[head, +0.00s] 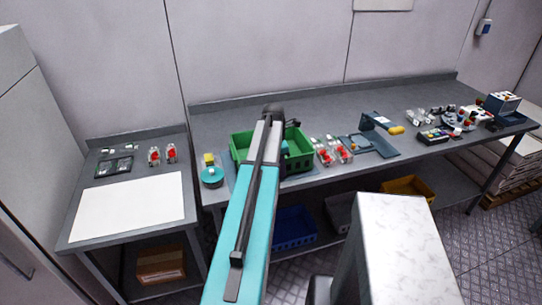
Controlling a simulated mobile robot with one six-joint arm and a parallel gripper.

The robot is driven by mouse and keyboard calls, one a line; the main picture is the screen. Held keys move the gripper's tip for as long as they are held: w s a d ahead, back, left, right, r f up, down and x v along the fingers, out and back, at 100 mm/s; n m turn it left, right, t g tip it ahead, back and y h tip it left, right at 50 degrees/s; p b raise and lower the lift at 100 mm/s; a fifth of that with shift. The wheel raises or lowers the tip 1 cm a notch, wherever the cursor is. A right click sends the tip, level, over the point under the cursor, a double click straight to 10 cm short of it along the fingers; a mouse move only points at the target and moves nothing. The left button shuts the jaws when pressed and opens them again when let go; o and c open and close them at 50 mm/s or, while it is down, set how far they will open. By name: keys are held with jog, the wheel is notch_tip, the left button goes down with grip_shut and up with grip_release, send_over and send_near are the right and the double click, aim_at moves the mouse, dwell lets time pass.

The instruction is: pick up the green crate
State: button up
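The green crate (299,142) stands on the long grey table, on a grey-blue mat, left of the table's middle. My teal and grey arm crosses in front of it and hides its middle; its left and right parts show on either side. A small dark and teal part shows over the crate just right of the arm, and I cannot tell what it is. My gripper cannot be made out; the arm hides that area. Whether anything touches the crate is hidden, and its contents cannot be seen clearly.
Left of the crate is a teal round item with a yellow top (209,162). Right are clear packs with red contents (331,152) and a grey device (375,140). Blue (293,228) and yellow (408,188) crates sit below. A side table holds a white sheet (127,209).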

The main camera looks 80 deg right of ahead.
jog(key=shift+c, duration=0.4)
grip_shut()
dwell(0.9)
